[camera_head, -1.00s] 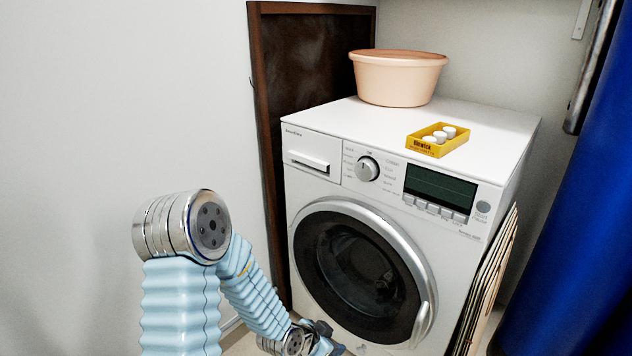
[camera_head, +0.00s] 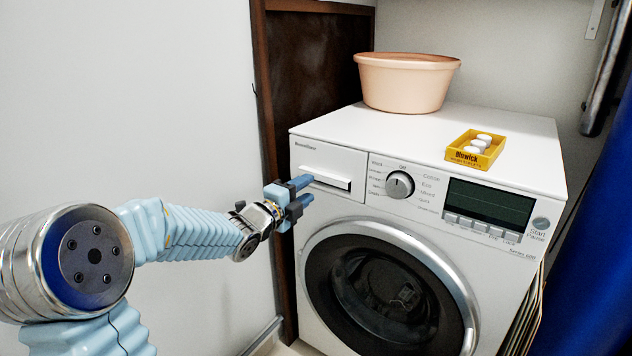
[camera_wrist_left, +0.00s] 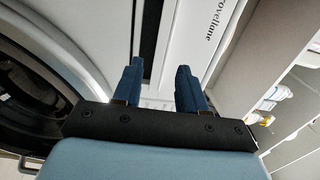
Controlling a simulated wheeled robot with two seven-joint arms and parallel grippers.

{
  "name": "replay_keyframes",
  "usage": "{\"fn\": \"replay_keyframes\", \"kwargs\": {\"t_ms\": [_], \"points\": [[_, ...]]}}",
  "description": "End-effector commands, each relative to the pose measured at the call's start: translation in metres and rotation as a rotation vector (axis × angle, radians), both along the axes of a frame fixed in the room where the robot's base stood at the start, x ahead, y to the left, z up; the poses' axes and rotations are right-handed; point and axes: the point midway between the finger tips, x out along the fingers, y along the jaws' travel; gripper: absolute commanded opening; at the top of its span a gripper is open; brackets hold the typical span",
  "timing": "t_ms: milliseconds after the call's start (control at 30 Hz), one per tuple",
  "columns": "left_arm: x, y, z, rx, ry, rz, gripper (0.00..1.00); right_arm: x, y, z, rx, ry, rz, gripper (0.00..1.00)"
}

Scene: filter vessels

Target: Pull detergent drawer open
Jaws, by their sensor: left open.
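The washing machine (camera_head: 425,225) is white, with the detergent drawer (camera_head: 335,160) at the upper left of its front. The drawer front looks flush with the panel, and its pale bar handle (camera_head: 325,179) runs along the lower part. My left gripper (camera_head: 306,191) is open at the left end of this handle, with blue fingers one above the other. In the left wrist view, the two fingertips (camera_wrist_left: 158,68) point at the drawer front (camera_wrist_left: 200,45), one on each side of the handle's line. I cannot tell whether they touch it. My right gripper is not in view.
A peach basin (camera_head: 405,82) and a yellow box of white tablets (camera_head: 475,150) stand on the machine. The dial (camera_head: 399,184) and dark display (camera_head: 488,203) are right of the drawer, the round door (camera_head: 375,285) below. A white wall (camera_head: 130,100) is at left.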

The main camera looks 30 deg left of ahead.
Motion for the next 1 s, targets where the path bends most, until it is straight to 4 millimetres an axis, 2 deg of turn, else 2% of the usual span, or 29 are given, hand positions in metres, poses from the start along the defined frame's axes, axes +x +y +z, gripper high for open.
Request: {"fn": "replay_keyframes", "kwargs": {"t_ms": [100,300,633,900,1000], "points": [[0.024,-0.002,0.0,0.0,0.002,-0.002,0.41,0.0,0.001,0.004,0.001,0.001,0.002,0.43],[0.046,-0.004,0.0,-0.001,0.001,0.0,0.41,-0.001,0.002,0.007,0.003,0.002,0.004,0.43],[0.05,-0.004,0.0,-0.001,0.001,0.0,0.41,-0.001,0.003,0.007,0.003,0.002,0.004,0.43],[0.05,-0.004,-0.001,-0.001,0.002,0.0,0.02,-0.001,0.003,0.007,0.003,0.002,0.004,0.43],[0.05,-0.004,-0.002,-0.001,0.004,0.0,0.0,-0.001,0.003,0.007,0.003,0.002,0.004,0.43]]}}
